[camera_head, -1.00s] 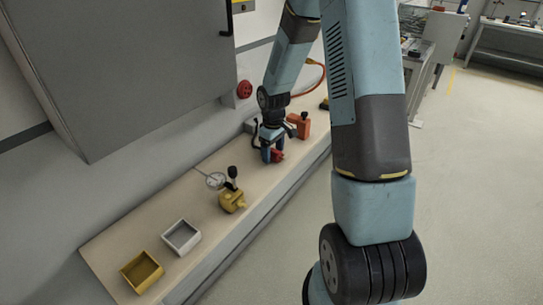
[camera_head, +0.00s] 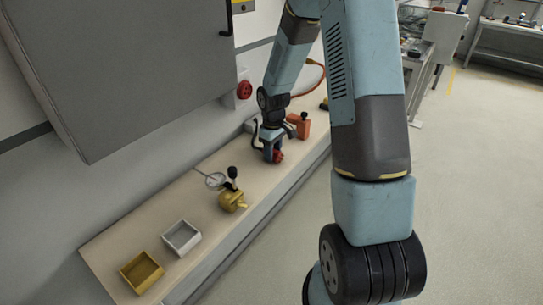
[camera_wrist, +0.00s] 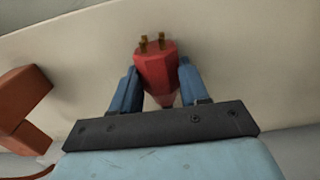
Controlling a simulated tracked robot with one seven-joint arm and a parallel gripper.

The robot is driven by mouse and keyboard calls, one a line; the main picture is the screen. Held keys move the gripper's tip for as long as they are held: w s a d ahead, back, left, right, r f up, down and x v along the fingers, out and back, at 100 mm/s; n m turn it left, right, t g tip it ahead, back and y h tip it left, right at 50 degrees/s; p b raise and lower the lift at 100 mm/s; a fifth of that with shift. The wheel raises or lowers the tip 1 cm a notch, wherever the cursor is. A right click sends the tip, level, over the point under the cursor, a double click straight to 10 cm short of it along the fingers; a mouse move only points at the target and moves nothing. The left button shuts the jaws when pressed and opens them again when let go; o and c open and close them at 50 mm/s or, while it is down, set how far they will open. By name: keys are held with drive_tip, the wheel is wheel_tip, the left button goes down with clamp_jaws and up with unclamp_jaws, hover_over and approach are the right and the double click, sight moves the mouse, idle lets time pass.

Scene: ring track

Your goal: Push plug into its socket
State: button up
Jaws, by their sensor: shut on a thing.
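A round red fitting (camera_head: 244,90) on a pale wall plate may be the socket; I cannot tell for sure. No socket shows in the wrist view.
An orange block (camera_head: 302,126) with a black knob stands just right of my gripper, also at left in the wrist view (camera_wrist: 22,92). A yellow object (camera_head: 231,201), white tray (camera_head: 181,237) and yellow tray (camera_head: 142,271) lie nearer. A grey cabinet (camera_head: 130,70) overhangs the bench (camera_head: 112,240).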

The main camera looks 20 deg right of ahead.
sight(274, 151)
drive_tip(key=shift+r, duration=0.3)
drive_tip(key=r, duration=0.3)
drive_tip(key=shift+s+r, duration=0.2)
drive_tip(key=shift+s, duration=0.05)
drive_tip(key=s+r, duration=0.9)
drive_tip(key=s, duration=0.4)
drive_tip(key=shift+s+a, duration=0.25)
